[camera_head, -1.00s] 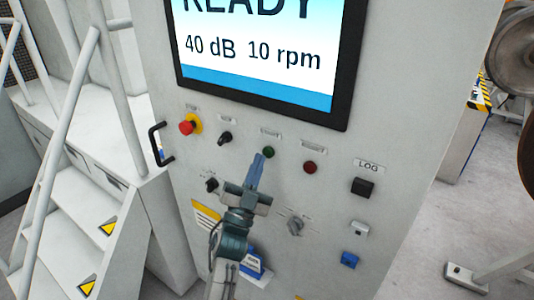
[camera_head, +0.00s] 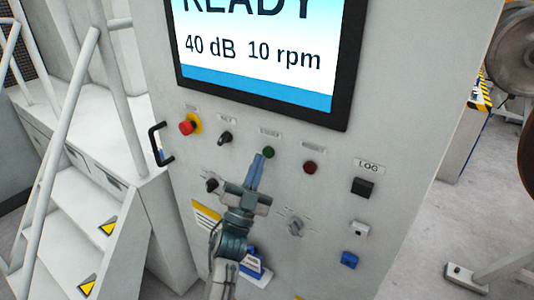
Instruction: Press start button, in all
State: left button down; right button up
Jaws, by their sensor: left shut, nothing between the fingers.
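The green start button (camera_head: 269,152) is on the grey control cabinet (camera_head: 390,120), below the screen (camera_head: 262,60). A small label sits above it, too blurred to read surely. My left gripper (camera_head: 258,158) is shut and empty, its blue fingers pointing up at the panel. Its tips are just left of and slightly below the green button in the picture. I cannot tell whether they touch the panel. The screen reads "READY", "40 dB" and "10 rpm". My right gripper is not in view.
A red stop button (camera_head: 188,127) on yellow, a black knob (camera_head: 225,138), a dark red button (camera_head: 310,167) and a black LOG button (camera_head: 362,186) are nearby. A black handle (camera_head: 158,145) juts from the cabinet's left edge. White stairs (camera_head: 90,190) stand left.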

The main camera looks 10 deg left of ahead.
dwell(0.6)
pick_arm(q)
jog(key=shift+w+d, duration=0.15)
jog(key=shift+w, duration=0.25)
jog(key=shift+w+d, duration=0.15)
jog(key=shift+w, duration=0.2)
dwell(0.7)
jog(key=shift+s, duration=0.1)
jog(key=shift+s+a+p, duration=0.3)
jog(key=shift+s, duration=0.35)
jog(key=shift+s+a+p, duration=0.2)
jog(key=shift+s+a, duration=0.1)
jog(key=shift+s, duration=0.5)
jog(key=shift+s+a+p, duration=0.15)
jog(key=shift+s+a, duration=0.1)
jog(key=shift+s, duration=0.5)
jog(key=shift+s+a+p, duration=0.2)
jog(key=shift+s+a, duration=0.1)
jog(key=shift+s, duration=0.5)
